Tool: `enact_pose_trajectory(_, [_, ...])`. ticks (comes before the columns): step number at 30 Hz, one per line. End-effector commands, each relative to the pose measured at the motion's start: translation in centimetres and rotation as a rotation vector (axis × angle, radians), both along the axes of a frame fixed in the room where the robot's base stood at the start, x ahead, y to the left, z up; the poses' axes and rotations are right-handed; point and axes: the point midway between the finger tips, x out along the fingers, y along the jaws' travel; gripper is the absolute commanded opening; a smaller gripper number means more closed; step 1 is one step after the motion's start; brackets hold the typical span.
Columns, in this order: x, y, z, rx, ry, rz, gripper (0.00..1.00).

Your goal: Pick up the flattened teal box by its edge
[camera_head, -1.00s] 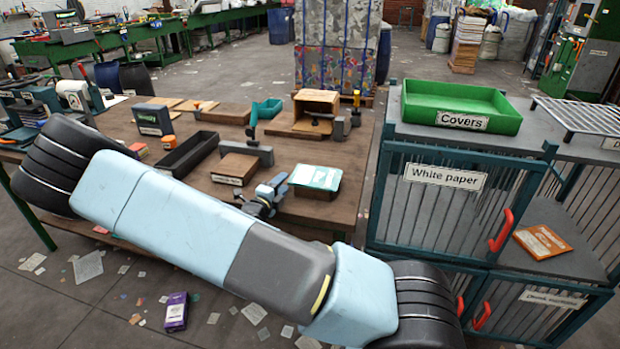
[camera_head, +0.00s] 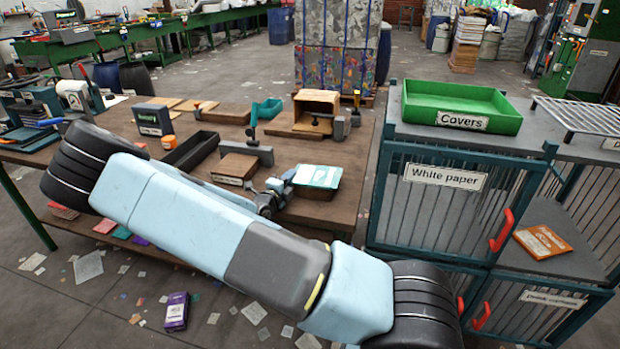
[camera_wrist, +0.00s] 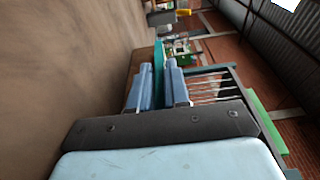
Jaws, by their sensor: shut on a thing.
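The flattened teal box (camera_head: 318,177), with a white band on its face, lies over a brown block (camera_head: 318,193) near the right end of the wooden table. My gripper (camera_head: 288,178) is at the box's left edge. In the wrist view my two blue fingers (camera_wrist: 160,80) are closed around a thin teal edge (camera_wrist: 158,57), which shows between and beyond them. The box is still at the block; I cannot tell whether there is a gap under it. Part of its left edge is hidden by the fingers.
A labelled brown block (camera_head: 235,168) and a grey clamp (camera_head: 252,152) stand left of my gripper. A dark open tray (camera_head: 190,150) lies farther left. The White paper cage (camera_head: 450,200) stands right of the table, with the green Covers tray (camera_head: 465,105) on top.

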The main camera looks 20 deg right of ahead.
Motion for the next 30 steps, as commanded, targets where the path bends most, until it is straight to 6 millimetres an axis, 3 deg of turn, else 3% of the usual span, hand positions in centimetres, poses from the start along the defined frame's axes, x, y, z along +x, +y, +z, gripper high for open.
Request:
enact_pose_trajectory(3, [0.0,0.0,0.0,0.001,0.001,0.000,0.00])
enact_pose_trajectory(17, [0.0,0.1,0.4,0.001,0.000,0.000,0.00])
enact_pose_trajectory(23, [0.0,0.1,2.7,0.003,-0.002,0.000,0.00])
enact_pose_trajectory(30, [0.0,0.1,7.8,0.006,-0.004,0.001,0.00])
